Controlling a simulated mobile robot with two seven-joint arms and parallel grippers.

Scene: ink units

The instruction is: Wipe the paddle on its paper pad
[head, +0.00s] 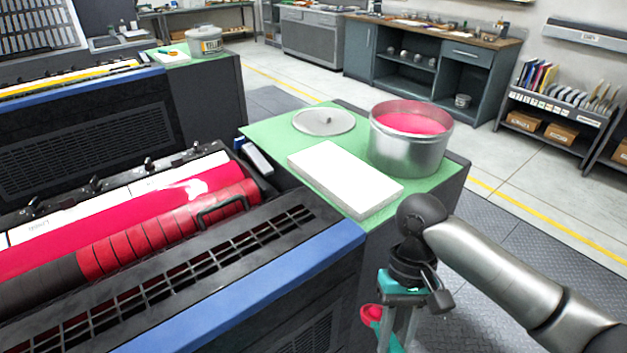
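The paper pad (343,180) is a thick white block lying on the green top beside the press, and its upper face looks clean. My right gripper (400,335) hangs low in front of the green top, to the right of the press and below the pad in the picture. It appears shut on the paddle (371,314), of which a small pink-red part shows at its left side. The rest of the paddle and the fingertips are hidden or cut off by the bottom edge. My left gripper is out of view.
A metal can (405,156) of pink ink stands behind the pad, with a round lid (323,122) to its left. The press (235,315), with pink ink in its trough, fills the left. Open floor (530,200) lies to the right.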

